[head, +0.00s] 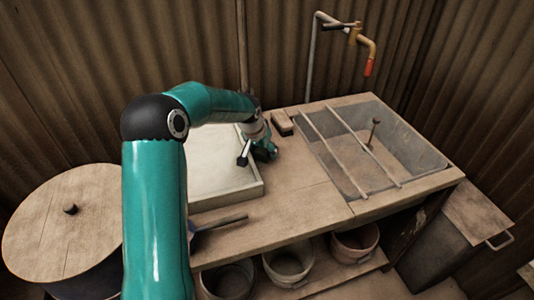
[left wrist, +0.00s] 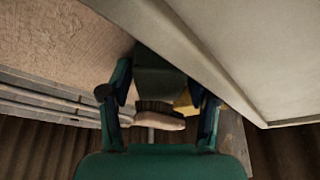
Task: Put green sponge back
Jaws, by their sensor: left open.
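My left gripper (head: 258,153) is low over the wooden bench, beside the right rim of the pale tray. It is open. In the left wrist view its two fingers (left wrist: 160,92) stand apart on either side of a dark grey-green block (left wrist: 158,74), which looks like the green sponge. I cannot tell whether the fingers touch it. A small yellow piece (left wrist: 183,103) shows by the right finger. The sponge is not clear in the head view, where the gripper covers that spot. My right gripper is not in view.
A wooden brush (head: 282,122) lies just behind the gripper; it also shows in the left wrist view (left wrist: 160,121). The pale tray (head: 225,197) is left, a sink (head: 408,143) with bars right. A trowel (head: 222,222) lies in front. Bench right of the gripper is clear.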

